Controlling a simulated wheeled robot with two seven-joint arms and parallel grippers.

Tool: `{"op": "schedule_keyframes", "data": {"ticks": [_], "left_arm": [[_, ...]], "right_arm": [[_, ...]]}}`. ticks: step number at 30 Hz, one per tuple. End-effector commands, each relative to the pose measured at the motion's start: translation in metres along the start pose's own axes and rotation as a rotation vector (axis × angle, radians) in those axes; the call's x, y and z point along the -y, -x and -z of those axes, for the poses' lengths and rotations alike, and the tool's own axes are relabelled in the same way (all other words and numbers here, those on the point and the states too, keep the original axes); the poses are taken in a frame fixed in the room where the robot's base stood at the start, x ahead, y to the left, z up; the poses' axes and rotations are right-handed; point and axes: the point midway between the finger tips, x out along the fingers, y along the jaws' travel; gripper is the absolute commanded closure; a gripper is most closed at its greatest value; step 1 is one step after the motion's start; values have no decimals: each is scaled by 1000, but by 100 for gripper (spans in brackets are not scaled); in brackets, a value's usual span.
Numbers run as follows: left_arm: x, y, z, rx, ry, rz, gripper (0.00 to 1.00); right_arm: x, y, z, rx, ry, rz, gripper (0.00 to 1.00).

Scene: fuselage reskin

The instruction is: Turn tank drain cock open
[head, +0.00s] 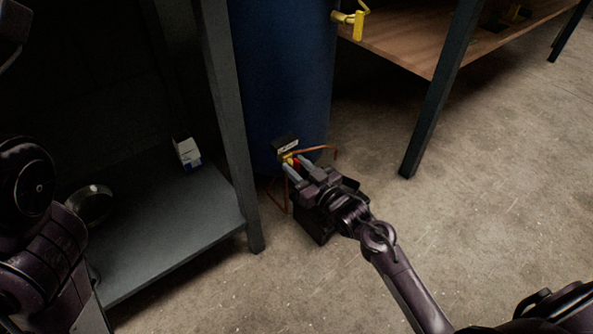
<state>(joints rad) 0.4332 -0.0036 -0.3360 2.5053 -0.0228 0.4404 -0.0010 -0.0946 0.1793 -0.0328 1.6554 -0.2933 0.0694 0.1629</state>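The blue tank (285,75) stands upright between a grey shelf unit and a wooden-topped bench. The drain cock (288,158) is low on the tank's front, a small brass and red fitting under a dark label. My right gripper (291,168) is at the cock, its two light fingertips beside the brass and red parts. The fingers look apart, but I cannot tell whether they touch the handle. The gripper body hides part of the cock. My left arm (38,220) is at the left edge, and its gripper is out of view.
Copper-coloured tubing (320,150) runs by the cock. The grey shelf (170,225) holds a small white and blue box (187,154) and a metal bowl (90,204). Concrete floor is clear at right.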

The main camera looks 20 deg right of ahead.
Motion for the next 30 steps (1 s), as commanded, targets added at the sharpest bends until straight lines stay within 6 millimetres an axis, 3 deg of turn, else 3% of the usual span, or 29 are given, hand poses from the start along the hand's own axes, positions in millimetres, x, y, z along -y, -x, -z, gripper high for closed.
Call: {"op": "schedule_keyframes", "data": {"ticks": [10, 17, 30], "left_arm": [[2, -2, 2, -5, -6, 3, 100], [1, -2, 2, -6, -6, 2, 100], [1, -7, 0, -7, 2, 0, 100]], "right_arm": [[0, -6, 0, 2, 0, 0, 69], [0, -5, 0, 2, 0, 0, 99], [1, -5, 2, 3, 60, 3, 100]]}}
